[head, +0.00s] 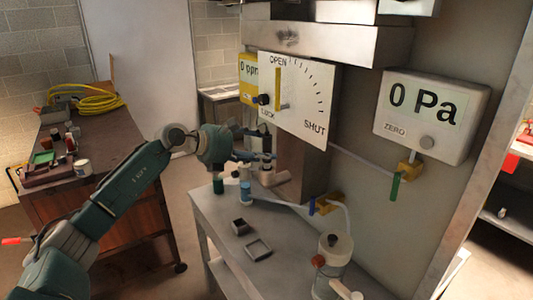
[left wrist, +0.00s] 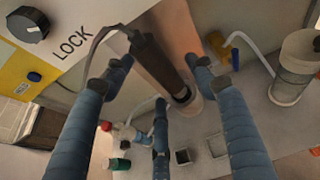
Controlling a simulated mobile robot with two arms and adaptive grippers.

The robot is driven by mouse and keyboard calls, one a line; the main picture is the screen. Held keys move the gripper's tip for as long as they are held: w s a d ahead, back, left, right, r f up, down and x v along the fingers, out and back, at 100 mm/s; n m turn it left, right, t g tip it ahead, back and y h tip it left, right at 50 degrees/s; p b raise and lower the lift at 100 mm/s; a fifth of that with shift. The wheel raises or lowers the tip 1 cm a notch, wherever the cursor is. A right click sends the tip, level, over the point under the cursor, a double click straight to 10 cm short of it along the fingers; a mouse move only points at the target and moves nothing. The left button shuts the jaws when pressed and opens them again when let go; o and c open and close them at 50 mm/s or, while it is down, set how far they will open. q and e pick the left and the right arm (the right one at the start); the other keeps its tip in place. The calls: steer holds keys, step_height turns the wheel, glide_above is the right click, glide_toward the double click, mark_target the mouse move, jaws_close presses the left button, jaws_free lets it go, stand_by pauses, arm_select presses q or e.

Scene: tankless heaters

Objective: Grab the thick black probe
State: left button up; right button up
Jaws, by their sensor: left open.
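The thick black probe (left wrist: 160,65) stands tilted in the left wrist view, a dark cylinder with a cable at its upper end and its lower end in a pale round holder (left wrist: 188,106). In the head view the probe (head: 266,167) is mostly hidden behind my gripper, above the holder (head: 276,178). My left gripper (left wrist: 157,72) is open, its blue fingers spread on either side of the probe with a third finger below. I cannot tell if any finger touches it. The left gripper (head: 262,146) also shows in the head view. My right gripper is not in view.
The dial board (head: 297,98) hangs close above my left gripper. The grey bench (head: 222,222) holds small square trays (head: 258,249), a blue-liquid bottle (head: 245,188) and a clear canister (head: 335,262). A pressure gauge (head: 430,113) is on the right wall. The bench's front-left corner is clear.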

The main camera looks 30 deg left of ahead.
arm_select(q)
steer(key=x, duration=0.2)
steer(key=shift+w+f, duration=0.1)
steer(key=shift+w, duration=0.2)
steer(key=shift+s, duration=0.2)
steer(key=c, duration=1.2)
steer(key=shift+c, duration=0.8)
